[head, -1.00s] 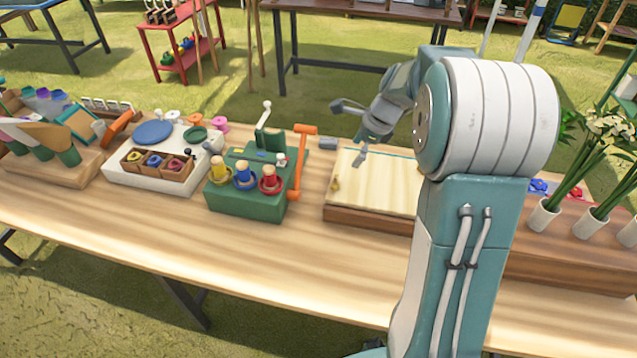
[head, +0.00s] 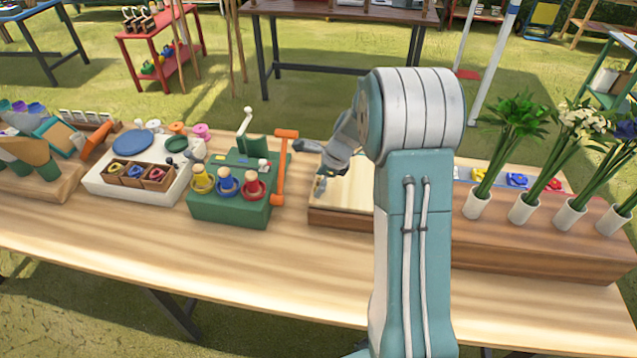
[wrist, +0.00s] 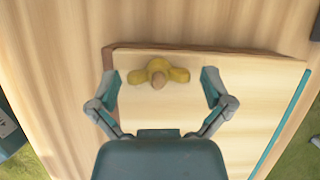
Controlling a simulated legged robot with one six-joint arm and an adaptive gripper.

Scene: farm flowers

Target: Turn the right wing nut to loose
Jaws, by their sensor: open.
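A yellow wing nut (wrist: 180,75) with two rounded wings and a paler centre sits near one edge of a pale wooden board (wrist: 255,100) in the wrist view. No second wing nut shows, so I cannot tell whether this is the right one. My gripper (wrist: 161,80) is open, with one finger on each side of the nut and clear gaps between. In the head view my gripper (head: 320,186) is low over the left end of the board (head: 345,193); my arm hides much of the board there.
A green block with coloured rings (head: 225,210) and an orange handle (head: 281,165) stands close to the left of the board. White vases (head: 478,204) with flowers stand on a wooden block to the right. The table front (head: 250,275) is clear.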

